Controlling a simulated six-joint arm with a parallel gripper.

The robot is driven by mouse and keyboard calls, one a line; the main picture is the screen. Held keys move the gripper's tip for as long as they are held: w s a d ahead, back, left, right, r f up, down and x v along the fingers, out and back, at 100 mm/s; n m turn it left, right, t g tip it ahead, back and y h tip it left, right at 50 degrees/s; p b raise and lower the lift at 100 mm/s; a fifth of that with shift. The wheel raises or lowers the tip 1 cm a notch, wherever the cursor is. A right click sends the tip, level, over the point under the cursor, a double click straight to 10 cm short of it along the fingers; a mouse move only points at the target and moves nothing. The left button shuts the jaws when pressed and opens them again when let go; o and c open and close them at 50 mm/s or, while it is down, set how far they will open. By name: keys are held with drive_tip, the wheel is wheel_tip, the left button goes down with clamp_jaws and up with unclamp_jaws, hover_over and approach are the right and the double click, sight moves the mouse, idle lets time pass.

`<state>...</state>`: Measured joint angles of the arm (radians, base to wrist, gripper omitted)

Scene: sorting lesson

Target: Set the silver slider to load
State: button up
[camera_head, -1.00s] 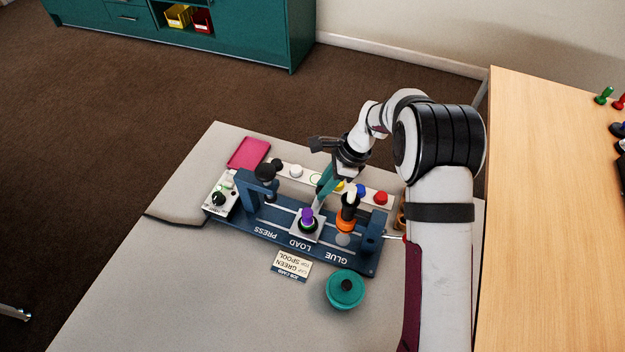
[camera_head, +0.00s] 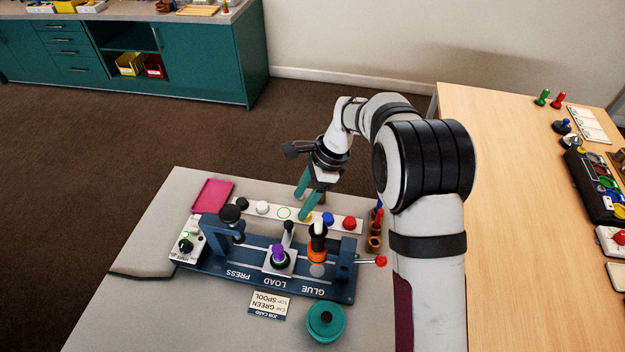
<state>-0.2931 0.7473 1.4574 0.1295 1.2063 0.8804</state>
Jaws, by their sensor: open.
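The silver slider (camera_head: 272,265) is a small pale plate on the rail of the blue press fixture (camera_head: 215,265). It sits in line with the word LOAD, between PRESS and GLUE. It carries a spool with a purple top (camera_head: 279,252). A dark knob on a post (camera_head: 288,226) stands just behind the plate. My gripper (camera_head: 300,207) has teal fingers, spread apart and empty. It hangs behind the slider, over the white strip of caps, apart from the knob in the picture.
The glue post with an orange ring (camera_head: 317,256) stands right of the slider. The press arm (camera_head: 228,222) stands left. A white strip (camera_head: 246,211) holds several coloured caps behind. A teal pot (camera_head: 326,322) and a job card (camera_head: 269,305) lie in front. A pink tray (camera_head: 212,195) is back left.

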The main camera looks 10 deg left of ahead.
drive_tip(key=v, duration=0.8)
drive_tip(key=shift+d+r, duration=0.1)
drive_tip(key=s+d+r+n, duration=0.3)
drive_tip(key=s+d+r, duration=0.3)
drive_tip(key=s+d, duration=0.3)
drive_tip(key=s+d+f+n+h, duration=0.1)
drive_tip(key=s+d+n, duration=0.1)
drive_tip(key=s, duration=0.8)
drive_tip(key=s+d+f+n+t+h, duration=0.1)
drive_tip(key=s+d+n, duration=0.2)
drive_tip(key=s, duration=0.8)
drive_tip(key=shift+d+f, duration=0.4)
drive_tip(key=shift+d, duration=0.2)
